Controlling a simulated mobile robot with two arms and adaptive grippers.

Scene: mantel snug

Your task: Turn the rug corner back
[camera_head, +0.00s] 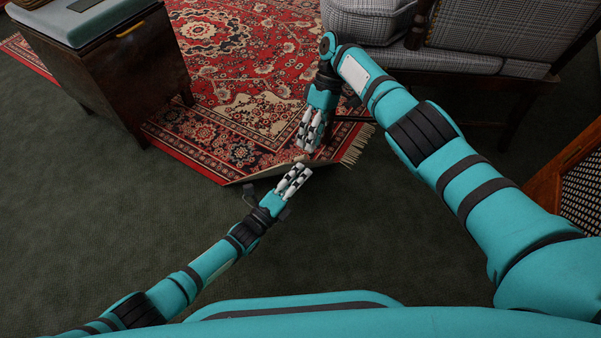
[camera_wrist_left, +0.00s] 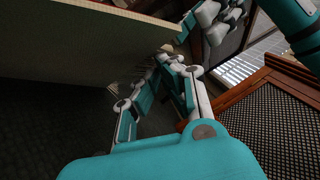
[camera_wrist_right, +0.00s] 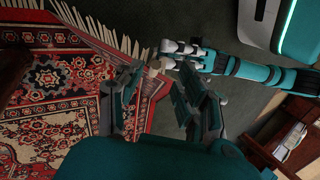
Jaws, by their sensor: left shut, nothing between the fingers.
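The red patterned rug (camera_head: 235,125) lies on the dark green floor. Its near edge (camera_head: 262,173) is raised in a low curl beside my grippers, and its pale underside (camera_wrist_left: 80,40) fills the upper left of the left wrist view. My left gripper (camera_head: 305,168) is shut and empty, low beside the raised edge, its fingertips near the underside. My right gripper (camera_head: 308,148) is just above it, pointing down over the rug's border by the fringe (camera_wrist_right: 110,40). Its fingers stand apart in the right wrist view (camera_wrist_right: 160,72), with the rug's edge showing between them. The rug corner is partly hidden by my grippers.
A plaid sofa (camera_head: 460,62) with dark wooden legs stands at the upper right. A dark wooden cabinet (camera_head: 125,72) stands on the rug's left side. A wooden piece with a woven panel (camera_head: 582,190) is at the right edge. The near floor (camera_head: 100,235) is clear.

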